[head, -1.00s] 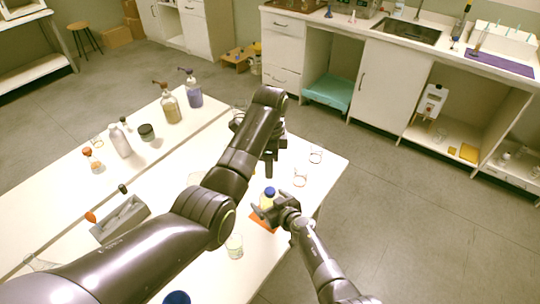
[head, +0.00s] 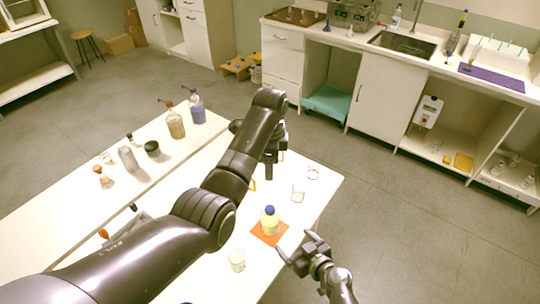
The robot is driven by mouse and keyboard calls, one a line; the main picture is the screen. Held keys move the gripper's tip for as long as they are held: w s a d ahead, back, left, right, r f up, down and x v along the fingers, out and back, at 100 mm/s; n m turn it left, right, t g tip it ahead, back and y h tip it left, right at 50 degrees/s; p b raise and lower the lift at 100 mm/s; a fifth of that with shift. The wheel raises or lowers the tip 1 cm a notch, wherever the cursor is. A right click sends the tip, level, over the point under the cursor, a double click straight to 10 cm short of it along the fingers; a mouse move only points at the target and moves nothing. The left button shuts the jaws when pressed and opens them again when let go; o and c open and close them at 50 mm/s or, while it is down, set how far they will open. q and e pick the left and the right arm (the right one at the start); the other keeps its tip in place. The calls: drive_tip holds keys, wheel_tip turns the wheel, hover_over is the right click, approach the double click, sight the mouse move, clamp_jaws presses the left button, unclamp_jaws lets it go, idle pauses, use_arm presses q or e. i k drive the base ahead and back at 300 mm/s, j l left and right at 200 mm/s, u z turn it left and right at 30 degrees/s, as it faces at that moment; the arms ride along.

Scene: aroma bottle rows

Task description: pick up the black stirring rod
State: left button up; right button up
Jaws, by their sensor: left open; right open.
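I cannot make out a black stirring rod in the head view; my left arm covers part of the table. My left gripper (head: 270,174) hangs over the far part of the white table, partly hidden by its own arm, with nothing visible in it. My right gripper (head: 295,248) is open and empty at the table's right edge, its fingers apart. It is below and to the right of a yellow bottle with a blue cap (head: 269,222), clear of it. The bottle stands upright on an orange mat (head: 283,228).
Glass beakers stand beyond the mat (head: 298,193) and in front of it (head: 237,261). Pump bottles (head: 175,124), a grey bottle (head: 128,158) and a dark jar (head: 152,149) stand at the left. A grey holder is mostly behind my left arm. A counter with a sink (head: 403,43) is farther back.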

sight(134, 208)
drive_tip(key=k+l, duration=0.8)
drive_tip(key=k, duration=0.05)
